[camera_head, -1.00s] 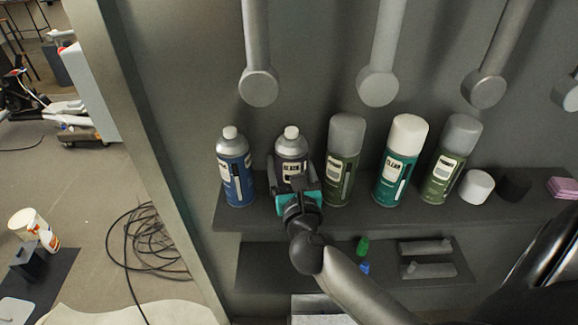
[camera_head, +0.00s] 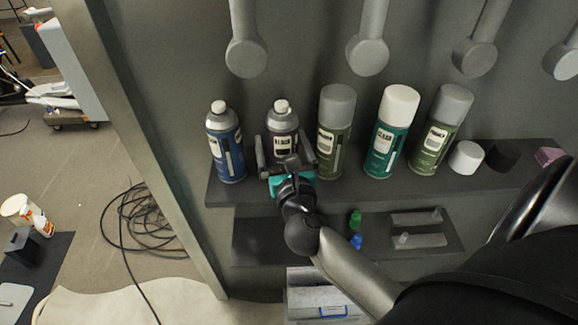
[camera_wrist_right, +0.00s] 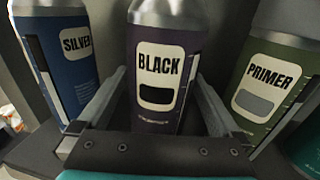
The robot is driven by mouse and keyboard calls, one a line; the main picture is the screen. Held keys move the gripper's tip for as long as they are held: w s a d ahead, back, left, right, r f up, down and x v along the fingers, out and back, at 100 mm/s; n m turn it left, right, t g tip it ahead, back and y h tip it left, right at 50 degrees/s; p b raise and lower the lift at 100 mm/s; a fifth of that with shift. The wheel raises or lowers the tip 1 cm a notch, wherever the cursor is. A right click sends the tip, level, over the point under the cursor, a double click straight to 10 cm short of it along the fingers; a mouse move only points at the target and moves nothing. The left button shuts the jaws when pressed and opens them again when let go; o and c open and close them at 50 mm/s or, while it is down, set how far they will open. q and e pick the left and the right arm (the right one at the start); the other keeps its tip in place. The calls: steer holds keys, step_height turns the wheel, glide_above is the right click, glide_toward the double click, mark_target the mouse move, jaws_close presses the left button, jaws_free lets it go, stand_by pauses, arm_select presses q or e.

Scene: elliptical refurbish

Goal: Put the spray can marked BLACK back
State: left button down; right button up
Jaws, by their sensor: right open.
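The spray can marked BLACK (camera_head: 283,122) stands upright on the upper shelf, between a blue can and a green can. In the right wrist view its dark purple body (camera_wrist_right: 160,45) faces me with the BLACK label readable. My right gripper (camera_head: 284,152) is open in front of the can. In the right wrist view its fingers (camera_wrist_right: 157,100) lie one on each side of the can's lower body, with visible gaps. The can's base is hidden behind the gripper. My left gripper is not in view.
The blue SILVER can (camera_head: 225,145) stands close left and the green PRIMER can (camera_head: 335,130) close right. The CLEAR can (camera_head: 393,130) and another green can (camera_head: 441,130) stand farther right, then a white cap (camera_head: 466,157) and black cap (camera_head: 502,155). Grey pegs (camera_head: 246,58) hang above.

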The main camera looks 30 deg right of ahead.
steer(key=b+v, duration=0.1)
steer(key=v, duration=0.7)
steer(key=shift+s+a+f, duration=0.1)
steer(key=shift+s+a, duration=0.1)
steer(key=shift+s, duration=0.15)
steer(key=shift+s+a+b, duration=0.25)
steer(key=shift+s+b, duration=0.15)
steer(key=shift+s, duration=0.25)
